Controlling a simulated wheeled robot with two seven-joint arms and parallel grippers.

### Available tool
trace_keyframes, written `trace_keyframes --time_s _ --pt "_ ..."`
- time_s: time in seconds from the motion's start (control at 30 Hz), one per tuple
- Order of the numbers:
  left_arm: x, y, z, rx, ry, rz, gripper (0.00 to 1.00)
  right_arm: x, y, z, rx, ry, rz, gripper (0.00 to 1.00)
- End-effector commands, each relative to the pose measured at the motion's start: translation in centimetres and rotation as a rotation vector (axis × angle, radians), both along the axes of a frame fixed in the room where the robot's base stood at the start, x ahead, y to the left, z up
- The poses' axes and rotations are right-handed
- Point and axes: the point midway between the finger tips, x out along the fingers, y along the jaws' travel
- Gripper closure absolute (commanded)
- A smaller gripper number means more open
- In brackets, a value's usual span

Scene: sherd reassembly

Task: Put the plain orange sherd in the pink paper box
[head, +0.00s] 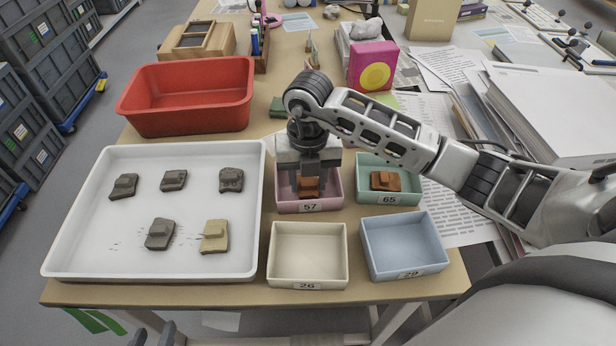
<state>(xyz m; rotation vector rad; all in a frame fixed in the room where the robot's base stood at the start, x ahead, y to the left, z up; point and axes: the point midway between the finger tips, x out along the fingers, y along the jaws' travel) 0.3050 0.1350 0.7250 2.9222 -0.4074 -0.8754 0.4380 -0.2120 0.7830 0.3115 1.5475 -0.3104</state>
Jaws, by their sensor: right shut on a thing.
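The orange sherd (308,187) is at the pink paper box (310,206), which is labelled 57. My right gripper (308,178) points down into this box and is shut on the sherd. The sherd shows inside the box's outline; I cannot tell whether it touches the bottom. Another orange-brown sherd (386,181) lies in the green box (391,198), labelled 65, to the right. My left gripper is not in view.
A white tray (80,262) at left holds several grey and tan sherds. An empty cream box (307,270) and an empty blue box (404,262) stand in front. A red bin (187,112) stands behind the tray. Papers and books (560,115) crowd the right.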

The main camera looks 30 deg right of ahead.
Motion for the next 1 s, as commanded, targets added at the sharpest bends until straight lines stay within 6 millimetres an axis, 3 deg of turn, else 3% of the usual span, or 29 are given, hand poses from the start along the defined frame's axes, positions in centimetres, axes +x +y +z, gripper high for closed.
trace_keyframes --time_s 0.2,0.23,0.3,0.7,1.0 --pt "0.3 0.0 -0.2 -0.001 -0.006 0.001 0.64 0.0 0.0 -0.4 0.0 0.0 0.0 0.83" --pt "0.3 0.0 -0.1 -0.003 -0.006 0.001 0.64 0.0 0.0 -0.4 0.0 0.0 0.0 0.58" --pt "0.3 0.0 0.0 -0.003 -0.006 0.001 0.64 0.0 0.0 -0.3 0.0 0.0 0.0 0.39" --pt "0.2 0.0 0.2 0.001 -0.005 0.0 0.64 0.1 0.0 0.6 0.001 -0.003 0.0 0.39" --pt "-0.1 0.0 0.0 0.004 0.003 0.0 0.64 0.2 0.0 6.6 0.001 -0.006 0.0 0.39"
